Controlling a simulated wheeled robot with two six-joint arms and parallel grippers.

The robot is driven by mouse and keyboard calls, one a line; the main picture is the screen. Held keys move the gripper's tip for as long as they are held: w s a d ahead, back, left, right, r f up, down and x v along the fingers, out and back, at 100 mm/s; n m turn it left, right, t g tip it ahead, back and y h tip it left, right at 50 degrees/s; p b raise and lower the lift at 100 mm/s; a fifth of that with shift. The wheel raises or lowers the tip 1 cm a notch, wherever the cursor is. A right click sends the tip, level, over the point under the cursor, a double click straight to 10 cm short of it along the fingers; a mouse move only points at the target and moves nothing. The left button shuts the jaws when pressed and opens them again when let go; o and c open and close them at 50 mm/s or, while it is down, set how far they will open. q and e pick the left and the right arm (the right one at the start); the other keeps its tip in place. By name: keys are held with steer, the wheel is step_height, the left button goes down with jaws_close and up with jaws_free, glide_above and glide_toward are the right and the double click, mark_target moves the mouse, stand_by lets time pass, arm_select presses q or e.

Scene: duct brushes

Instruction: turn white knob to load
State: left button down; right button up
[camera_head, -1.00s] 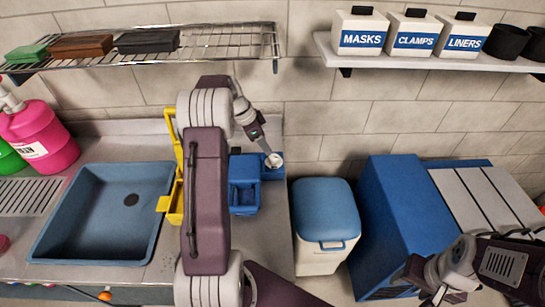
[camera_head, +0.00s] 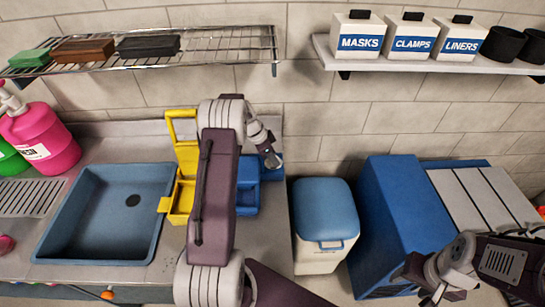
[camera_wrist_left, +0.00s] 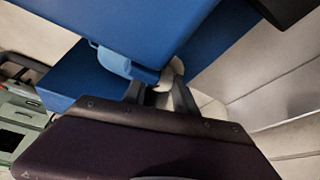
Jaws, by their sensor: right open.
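The white knob (camera_wrist_left: 173,73) shows in the left wrist view as a pale rounded piece beside the blue unit (camera_wrist_left: 150,20). In the head view the blue unit (camera_head: 247,197) stands at the counter's right end, partly behind my left arm. My left gripper (camera_head: 272,163) points down at the knob's spot and hides most of it. In the left wrist view its fingers (camera_wrist_left: 160,97) are at the knob, but I cannot tell whether they grip it. My right gripper (camera_head: 436,293) is low at the right, open and away from the unit.
A yellow bin (camera_head: 180,198) with a raised lid stands left of the blue unit, beside the sink (camera_head: 72,240). A blue-lidded cooler (camera_head: 325,210) and a blue cabinet (camera_head: 390,225) stand right of the counter. A wire shelf (camera_head: 225,45) hangs above.

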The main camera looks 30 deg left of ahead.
arm_select(q)
steer(key=shift+f+n+y+b, duration=0.15)
steer(key=shift+n+y+b, duration=0.35)
steer(key=shift+n+b, duration=0.7)
steer(key=shift+d+n+t, duration=0.1)
steer(key=shift+n+t, duration=0.4)
steer(key=shift+n, duration=0.4)
steer(key=shift+n+y, duration=0.4)
steer(key=shift+r+n+y+p, duration=0.35)
steer(key=shift+n+p, duration=0.2)
steer(key=shift+n, duration=0.55)
steer(key=shift+n+y+p, duration=0.35)
steer(key=shift+n+p, duration=0.35)
steer(key=shift+p, duration=0.1)
steer(key=shift+f+n+p, duration=0.15)
steer(key=shift+n+p, duration=0.2)
steer(key=shift+n, duration=0.05)
